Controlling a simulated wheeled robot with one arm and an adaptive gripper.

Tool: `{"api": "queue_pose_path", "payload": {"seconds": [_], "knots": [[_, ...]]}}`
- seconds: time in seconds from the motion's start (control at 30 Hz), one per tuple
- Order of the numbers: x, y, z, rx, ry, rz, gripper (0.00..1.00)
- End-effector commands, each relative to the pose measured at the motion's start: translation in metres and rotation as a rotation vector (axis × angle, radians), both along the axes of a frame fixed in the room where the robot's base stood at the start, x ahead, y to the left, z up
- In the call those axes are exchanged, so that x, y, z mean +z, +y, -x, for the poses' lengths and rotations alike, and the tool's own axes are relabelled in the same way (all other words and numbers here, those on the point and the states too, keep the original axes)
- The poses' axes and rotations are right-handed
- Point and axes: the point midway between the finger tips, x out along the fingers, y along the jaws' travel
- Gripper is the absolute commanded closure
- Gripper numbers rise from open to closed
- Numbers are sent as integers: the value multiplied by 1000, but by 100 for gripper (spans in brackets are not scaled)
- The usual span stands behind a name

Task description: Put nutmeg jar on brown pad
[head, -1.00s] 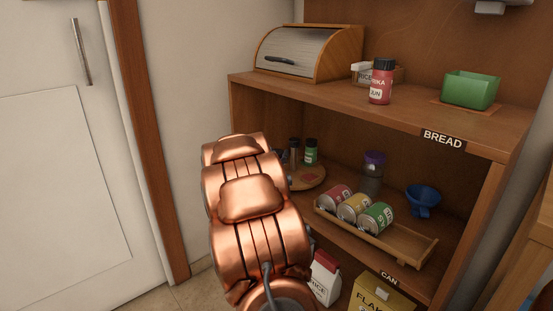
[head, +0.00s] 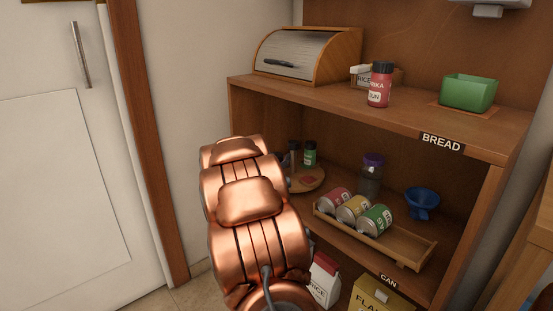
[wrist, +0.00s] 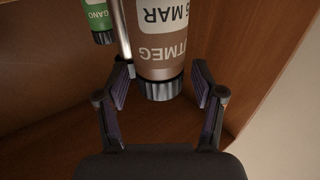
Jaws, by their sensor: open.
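The nutmeg jar (wrist: 165,42) has a brown body, a white label and a black ribbed cap. In the wrist view it appears upside down, its cap end between the two fingers of my gripper (wrist: 163,70). The fingers are open, with a gap on both sides of the jar. A flat orange-brown pad (head: 437,103) lies on the upper shelf under a green bin (head: 468,91).
A green oregano jar (wrist: 96,14) stands close beside the nutmeg jar. A round wooden board (head: 314,183) holds jars on the middle shelf. Cans lie in a wooden tray (head: 402,254) to the right. A red-brown spice jar (head: 378,90) stands on the upper shelf.

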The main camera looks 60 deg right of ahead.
Motion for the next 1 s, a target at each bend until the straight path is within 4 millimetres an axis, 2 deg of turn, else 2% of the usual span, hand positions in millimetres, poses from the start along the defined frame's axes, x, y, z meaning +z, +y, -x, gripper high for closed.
{"api": "queue_pose_path", "payload": {"seconds": [0.6,0.8,1.0], "knots": [[1,85,27,3,3,-2,32],[-2,102,31,4,1,0,32],[-1,108,35,1,1,-1,32]]}}
